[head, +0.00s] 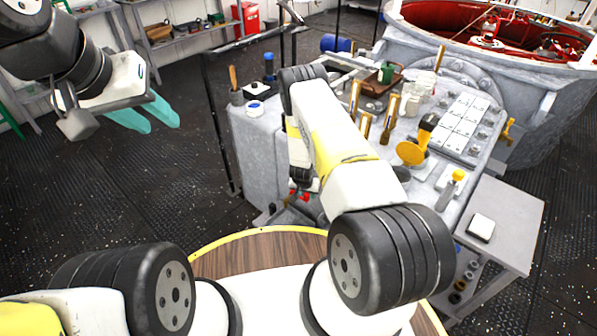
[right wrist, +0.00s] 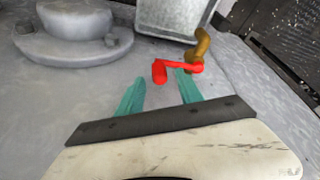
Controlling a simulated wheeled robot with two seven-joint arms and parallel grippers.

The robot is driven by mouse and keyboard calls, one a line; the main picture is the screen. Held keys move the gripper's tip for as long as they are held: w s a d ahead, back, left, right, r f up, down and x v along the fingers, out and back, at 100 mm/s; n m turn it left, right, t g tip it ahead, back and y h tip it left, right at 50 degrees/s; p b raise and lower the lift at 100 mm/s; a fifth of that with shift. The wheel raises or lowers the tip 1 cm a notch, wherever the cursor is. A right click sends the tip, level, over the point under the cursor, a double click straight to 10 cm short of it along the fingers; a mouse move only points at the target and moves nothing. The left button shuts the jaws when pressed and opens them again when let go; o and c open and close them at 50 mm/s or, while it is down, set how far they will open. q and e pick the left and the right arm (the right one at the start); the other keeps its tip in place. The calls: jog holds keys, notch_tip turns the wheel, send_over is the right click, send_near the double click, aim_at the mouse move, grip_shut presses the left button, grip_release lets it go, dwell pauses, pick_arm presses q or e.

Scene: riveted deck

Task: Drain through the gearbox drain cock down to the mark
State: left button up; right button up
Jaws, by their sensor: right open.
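The drain cock shows in the right wrist view as a bent brass body (right wrist: 201,46) with a red crank-shaped lever (right wrist: 166,67). My right gripper (right wrist: 160,83) is open, its two teal fingers apart. The lever lies just beyond and between the fingertips; I cannot tell whether they touch. In the head view a bit of the red lever (head: 303,196) shows low by the grey gearbox casing (head: 258,150), and my right arm hides most of that spot. My left gripper (head: 158,124) is open and empty at the upper left, away from the casing. I cannot make out the mark.
A galvanised metal container (right wrist: 176,15) stands close behind the cock. A round grey boss (right wrist: 75,30) is at the left. A grey side table (head: 508,205) stands right. Floor at left is clear.

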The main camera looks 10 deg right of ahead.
jog(key=shift+x, duration=1.45)
grip_shut()
dwell(0.3)
